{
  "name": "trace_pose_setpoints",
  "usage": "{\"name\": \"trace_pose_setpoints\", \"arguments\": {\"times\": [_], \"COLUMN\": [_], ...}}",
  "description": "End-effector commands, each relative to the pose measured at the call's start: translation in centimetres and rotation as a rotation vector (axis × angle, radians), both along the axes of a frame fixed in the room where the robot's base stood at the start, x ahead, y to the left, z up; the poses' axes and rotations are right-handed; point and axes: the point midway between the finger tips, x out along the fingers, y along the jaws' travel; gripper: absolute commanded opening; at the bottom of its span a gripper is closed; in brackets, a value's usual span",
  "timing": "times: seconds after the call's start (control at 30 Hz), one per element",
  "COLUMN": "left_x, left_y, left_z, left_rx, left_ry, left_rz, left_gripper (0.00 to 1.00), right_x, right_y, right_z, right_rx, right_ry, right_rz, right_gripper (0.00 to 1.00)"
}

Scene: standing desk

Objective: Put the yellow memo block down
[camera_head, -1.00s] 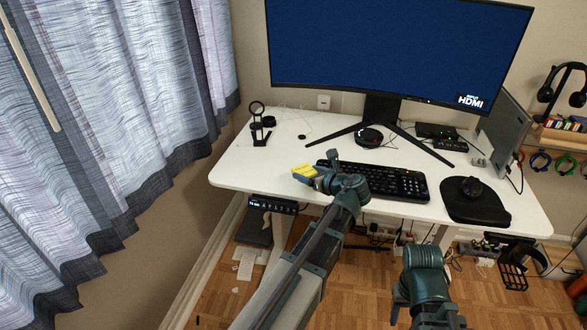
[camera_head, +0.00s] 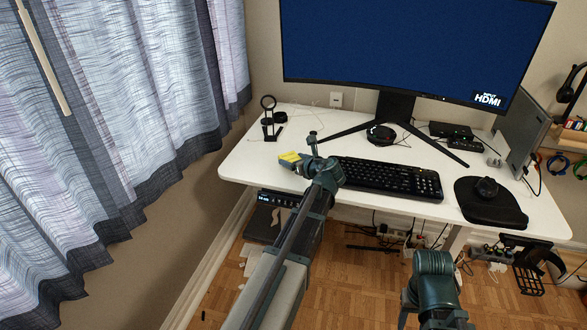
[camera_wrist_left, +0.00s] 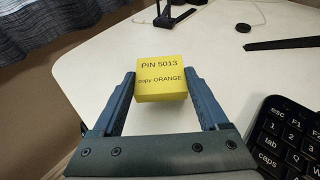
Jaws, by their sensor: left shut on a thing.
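The yellow memo block (camera_head: 289,157) is over the front left part of the white desk (camera_head: 262,160), left of the keyboard. My left gripper (camera_head: 299,163) is shut on it. In the left wrist view, the memo block (camera_wrist_left: 161,80) sits between the two finger tips of my left gripper (camera_wrist_left: 161,88). Its top faces the camera and reads "PIN 5013" and "copy ORANGE". I cannot tell whether its underside touches the desk. My right arm shows at the bottom right of the head view, but its gripper is not visible.
The black keyboard (camera_head: 388,178) lies right of my left gripper, with a mouse mat (camera_head: 490,208) beyond. A black stand (camera_head: 269,118) is at the back left. A monitor foot (camera_head: 345,130) stretches behind the gripper. The desk's left front area is clear.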

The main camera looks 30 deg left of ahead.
Motion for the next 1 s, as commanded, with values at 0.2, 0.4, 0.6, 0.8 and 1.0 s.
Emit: {"name": "trace_pose_setpoints", "arguments": {"times": [0.2,0.4,0.6,0.8,1.0], "left_x": [0.0,0.0,0.0,0.0,0.0], "left_y": [0.0,0.0,0.0,0.0,0.0], "left_z": [-2.3,-2.0,-2.4,-2.3,-2.0], "left_rx": [0.0,0.0,0.0,0.0,0.0], "left_ry": [0.0,0.0,0.0,0.0,0.0], "left_rz": [0.0,0.0,0.0,0.0,0.0], "left_gripper": [0.22,0.22,0.82,1.0,1.0], "right_x": [0.0,0.0,0.0,0.0,0.0], "right_y": [0.0,0.0,0.0,0.0,0.0], "right_z": [-2.3,-2.0,-2.4,-2.3,-2.0], "right_rx": [0.0,0.0,0.0,0.0,0.0], "right_ry": [0.0,0.0,0.0,0.0,0.0], "right_rz": [0.0,0.0,0.0,0.0,0.0], "right_gripper": [0.5,0.5,0.5,0.5,0.5]}}
